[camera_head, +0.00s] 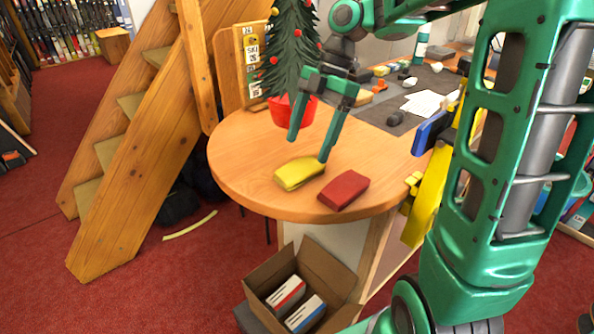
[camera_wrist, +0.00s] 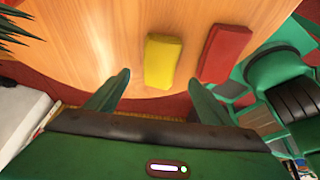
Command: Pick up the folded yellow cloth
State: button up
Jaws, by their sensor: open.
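The folded yellow cloth (camera_head: 299,173) lies flat on the round end of the wooden bench, and it also shows in the wrist view (camera_wrist: 162,62). A folded red cloth (camera_head: 343,189) lies just to its right, with a narrow gap between them; in the wrist view it is at the upper right (camera_wrist: 224,54). My gripper (camera_head: 309,148) is open and empty, above the bench by the yellow cloth.
A small decorated tree in a red pot (camera_head: 293,112) stands behind my gripper. The bench top (camera_head: 245,160) is clear left of the cloths. Papers (camera_head: 423,103) and tools lie on the back bench. A cardboard box (camera_head: 327,268) stands on the floor below.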

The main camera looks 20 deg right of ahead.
aim_at(299, 167)
jog(key=shift+w+x, duration=0.1)
jog(key=shift+x, duration=1.35)
jog(key=shift+w+x, duration=0.15)
jog(key=shift+x, duration=1.35)
jog(key=shift+d+f, duration=0.1)
jog(key=shift+d, duration=0.05)
jog(key=c, duration=1.2)
